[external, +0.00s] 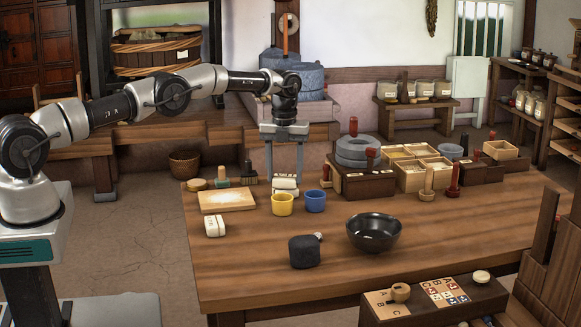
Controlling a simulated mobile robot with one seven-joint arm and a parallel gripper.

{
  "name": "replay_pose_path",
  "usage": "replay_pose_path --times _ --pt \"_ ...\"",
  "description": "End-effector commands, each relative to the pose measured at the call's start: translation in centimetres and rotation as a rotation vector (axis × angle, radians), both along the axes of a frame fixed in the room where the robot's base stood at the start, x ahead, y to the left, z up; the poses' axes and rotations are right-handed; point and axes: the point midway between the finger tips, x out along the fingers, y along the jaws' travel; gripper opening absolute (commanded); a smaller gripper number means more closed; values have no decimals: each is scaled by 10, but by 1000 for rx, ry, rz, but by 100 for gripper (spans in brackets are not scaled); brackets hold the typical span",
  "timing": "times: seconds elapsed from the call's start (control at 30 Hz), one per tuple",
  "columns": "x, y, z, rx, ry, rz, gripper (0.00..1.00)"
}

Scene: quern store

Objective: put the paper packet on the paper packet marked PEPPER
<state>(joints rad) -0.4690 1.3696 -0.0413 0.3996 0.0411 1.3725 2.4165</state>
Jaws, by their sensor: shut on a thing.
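My gripper (285,178) points straight down over the table's back left part, its two fingers shut on a white paper packet (285,182). Another white paper packet (286,191) shows directly below the held one. I cannot tell whether the two touch. A third white paper packet (215,227) lies alone nearer the front left, with small dark marks on it. The lettering on all the packets is too small to read, so I cannot tell which is marked PEPPER.
A yellow cup (282,204) and a blue cup (315,201) stand just in front of my gripper. A wooden board (227,200) and brushes (248,174) are to its left. A black bowl (373,233) and dark pouch (303,252) stand further forward. The front left table is clear.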

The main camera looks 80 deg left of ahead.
Motion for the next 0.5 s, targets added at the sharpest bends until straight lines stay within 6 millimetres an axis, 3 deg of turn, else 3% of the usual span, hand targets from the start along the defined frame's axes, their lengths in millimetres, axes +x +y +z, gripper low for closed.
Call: replay_pose_path --times 0.2,0.23,0.3,0.5 --pt "0 0 -4 -1 0 0 32" --pt "0 0 -3 0 0 0 57" --pt "0 0 -3 0 0 0 69" --pt "0 0 -3 0 0 0 73"
